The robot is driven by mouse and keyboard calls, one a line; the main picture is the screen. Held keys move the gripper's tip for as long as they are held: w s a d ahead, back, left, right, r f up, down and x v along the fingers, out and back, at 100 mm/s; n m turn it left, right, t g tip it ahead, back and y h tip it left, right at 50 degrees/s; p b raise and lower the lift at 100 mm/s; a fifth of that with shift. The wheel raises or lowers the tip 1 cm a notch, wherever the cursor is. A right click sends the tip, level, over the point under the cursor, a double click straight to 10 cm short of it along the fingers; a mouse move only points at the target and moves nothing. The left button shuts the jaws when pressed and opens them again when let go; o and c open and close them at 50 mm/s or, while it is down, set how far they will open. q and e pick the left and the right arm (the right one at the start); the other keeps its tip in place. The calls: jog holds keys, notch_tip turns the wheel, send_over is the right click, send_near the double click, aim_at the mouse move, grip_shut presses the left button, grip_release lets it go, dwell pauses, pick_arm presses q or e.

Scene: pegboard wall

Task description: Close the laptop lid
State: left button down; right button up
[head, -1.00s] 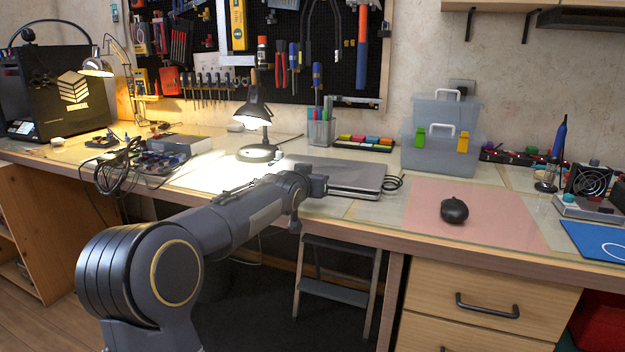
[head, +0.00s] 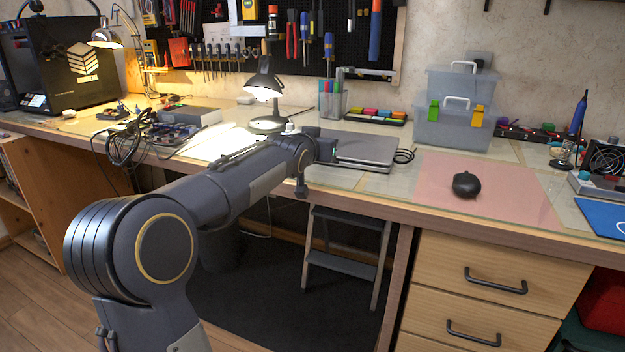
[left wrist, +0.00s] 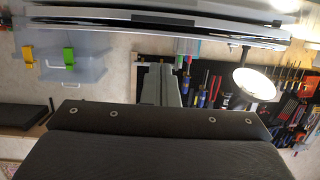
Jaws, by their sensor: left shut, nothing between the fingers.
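The grey laptop (head: 365,149) lies on the workbench near its front edge, left of the pink mat. Its lid is down and looks flat over the base; I cannot tell whether a thin gap remains. In the left wrist view, which is upside down, the laptop's edge (left wrist: 200,30) runs across the top as thin layered slabs. My left gripper (head: 326,150) is at the laptop's left end, partly hidden by my wrist. Its fingers (left wrist: 160,80) are shut and empty, pointing toward the back wall; contact with the laptop is not clear. My right gripper is not in view.
A lit desk lamp (head: 264,90) stands behind my left wrist. A pen holder (head: 333,104), a tray of coloured blocks (head: 375,115) and clear storage boxes (head: 450,128) stand behind the laptop. A black mouse (head: 466,184) sits on the pink mat (head: 500,205).

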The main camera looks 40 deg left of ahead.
aim_at(312, 181)
pick_arm(q)
jog(key=f+b, duration=0.1)
jog(key=s+f+b, duration=0.1)
jog(key=b, duration=0.1)
jog(key=shift+s+d, duration=0.3)
jog(key=shift+d, duration=0.05)
jog(key=shift+s+d+f, duration=0.15)
jog(key=shift+s+f, duration=0.1)
jog(key=shift+s, duration=0.3)
jog(key=shift+s+d+f, duration=0.15)
jog(key=shift+s+f, duration=0.1)
jog(key=shift+s, duration=0.25)
jog(key=shift+s+f, duration=0.15)
jog(key=shift+s, duration=0.2)
jog(key=shift+s+d+f, duration=0.25)
jog(key=shift+s+f, duration=0.3)
jog(key=shift+s, duration=0.1)
